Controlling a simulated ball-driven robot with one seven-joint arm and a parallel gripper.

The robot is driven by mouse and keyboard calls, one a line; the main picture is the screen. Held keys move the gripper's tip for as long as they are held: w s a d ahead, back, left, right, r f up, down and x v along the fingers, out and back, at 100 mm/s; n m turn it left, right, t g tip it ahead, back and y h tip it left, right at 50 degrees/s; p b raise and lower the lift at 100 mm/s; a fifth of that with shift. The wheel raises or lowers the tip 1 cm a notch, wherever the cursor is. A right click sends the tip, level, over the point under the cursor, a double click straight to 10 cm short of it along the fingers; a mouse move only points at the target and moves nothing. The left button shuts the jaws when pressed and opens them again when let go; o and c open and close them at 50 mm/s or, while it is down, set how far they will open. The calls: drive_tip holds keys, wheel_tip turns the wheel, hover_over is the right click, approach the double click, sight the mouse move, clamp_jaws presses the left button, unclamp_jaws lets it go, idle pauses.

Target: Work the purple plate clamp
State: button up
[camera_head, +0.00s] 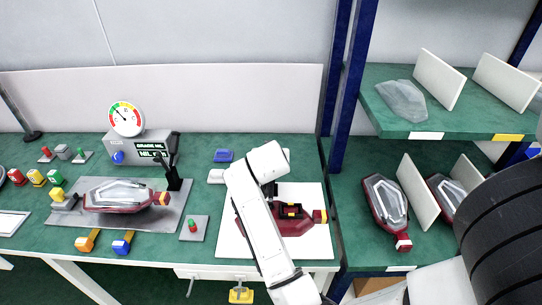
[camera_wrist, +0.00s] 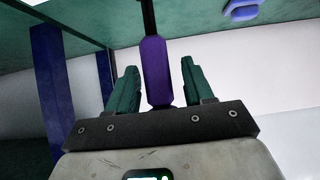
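The purple handle of the plate clamp (camera_wrist: 156,72) stands between the two green fingers of my gripper (camera_wrist: 159,68) in the wrist view, with a dark rod running up from its top. Narrow gaps show on both sides of the handle, so the gripper is open around it and not closed on it. In the head view my white arm covers the clamp handle and my gripper. A dark red lamp housing (camera_head: 300,226) lies on the white board (camera_head: 313,250) beside the arm, partly hidden.
Left on the green bench are a grey plate (camera_head: 170,220) with another lamp (camera_head: 126,195), a gauge box (camera_head: 138,148) and a black upright lever clamp (camera_head: 174,177). A blue part (camera_head: 223,156) lies behind the arm. Shelves with lamps and white dividers (camera_head: 419,190) stand at right.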

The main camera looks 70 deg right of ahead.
drive_tip(key=b+v, duration=0.1)
drive_tip(key=v, duration=0.9)
drive_tip(key=shift+a+r, duration=0.2)
drive_tip(key=shift+a, duration=0.1)
idle(0.4)
